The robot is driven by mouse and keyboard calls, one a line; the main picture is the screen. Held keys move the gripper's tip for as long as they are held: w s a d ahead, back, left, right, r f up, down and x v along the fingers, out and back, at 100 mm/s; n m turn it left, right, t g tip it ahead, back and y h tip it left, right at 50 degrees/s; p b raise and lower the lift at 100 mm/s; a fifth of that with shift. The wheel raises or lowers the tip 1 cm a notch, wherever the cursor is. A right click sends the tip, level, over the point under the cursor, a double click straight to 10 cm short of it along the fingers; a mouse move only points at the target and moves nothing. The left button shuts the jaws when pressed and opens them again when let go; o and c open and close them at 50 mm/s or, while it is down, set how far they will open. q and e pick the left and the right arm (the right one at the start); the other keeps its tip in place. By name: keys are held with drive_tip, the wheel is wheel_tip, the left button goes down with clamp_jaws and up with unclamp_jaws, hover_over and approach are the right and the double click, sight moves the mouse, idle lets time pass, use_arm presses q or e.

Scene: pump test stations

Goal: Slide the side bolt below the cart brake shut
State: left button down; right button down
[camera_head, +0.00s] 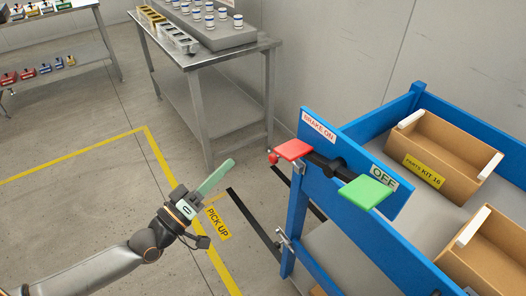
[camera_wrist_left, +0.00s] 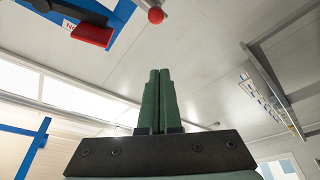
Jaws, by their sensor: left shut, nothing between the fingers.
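The cart brake is a dark pedal bar on the blue cart's end panel, with a red pad (camera_head: 293,150) at the left under a "BRAKE ON" label and a green pad (camera_head: 366,192) at the right by an "OFF" label. A small metal side bolt (camera_head: 284,239) sits low on the cart's blue corner post; its exact position is too small to tell. My left gripper (camera_head: 229,163) is shut and empty, left of the cart and apart from it. Its green fingers (camera_wrist_left: 158,75) meet in the left wrist view, where the red pad (camera_wrist_left: 92,35) shows above. My right gripper is out of view.
A red ball knob (camera_head: 273,158) sticks out beside the red pad; it also shows in the left wrist view (camera_wrist_left: 156,15). The cart carries cardboard kit boxes (camera_head: 448,143). A metal table (camera_head: 205,55) stands behind. Floor left of the cart is open, with a "PICK UP" marking (camera_head: 217,223).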

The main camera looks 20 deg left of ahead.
use_arm(q)
drive_tip(key=x, duration=1)
drive_tip(key=shift+s+d+f, duration=0.45)
drive_tip(key=shift+d+f, duration=0.1)
drive_tip(key=shift+f, duration=0.2)
drive_tip(key=shift+s+d+f, duration=0.5)
drive_tip(key=shift+d+f, duration=0.1)
drive_tip(key=shift+f, duration=0.15)
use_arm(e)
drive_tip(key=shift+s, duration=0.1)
use_arm(q)
drive_tip(key=shift+d, duration=0.1)
